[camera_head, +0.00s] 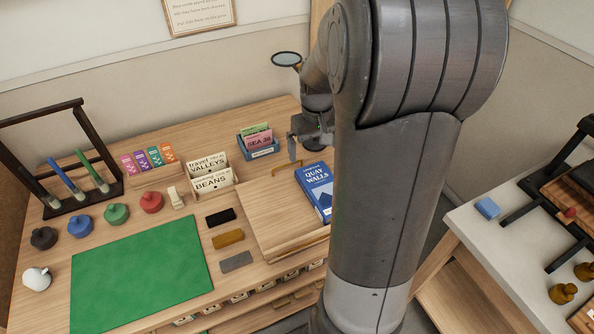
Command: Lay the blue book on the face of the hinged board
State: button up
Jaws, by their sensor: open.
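The blue book (313,188), with "QUAY WALLS" on its cover, lies cover up at the right part of a pale wooden board (270,219). This looks like the hinged board, its face up; no hinge can be made out. The book appears to rest on the face, close to the right edge, where my arm passes very near it. My gripper (309,145) is open above the far end of the book, with nothing seen between its fingers. My arm partly blocks the view there, and I cannot tell whether a finger touches the book.
A brass-coloured bracket (286,168) stands at the board's far edge. A blue card box (259,147) is behind it. Black, ochre and grey blocks (228,239) lie left of the board. A green mat (142,274) covers the front left. A second table (497,240) stands right.

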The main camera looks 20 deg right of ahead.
jog(key=s+a+r+t, duration=0.2)
jog(key=s+a+r, duration=0.4)
jog(key=s, duration=0.3)
jog(key=s+a+r+t, duration=0.3)
jog(key=s+a+r, duration=0.4)
jog(key=s+a, duration=0.2)
jog(key=shift+r, duration=0.1)
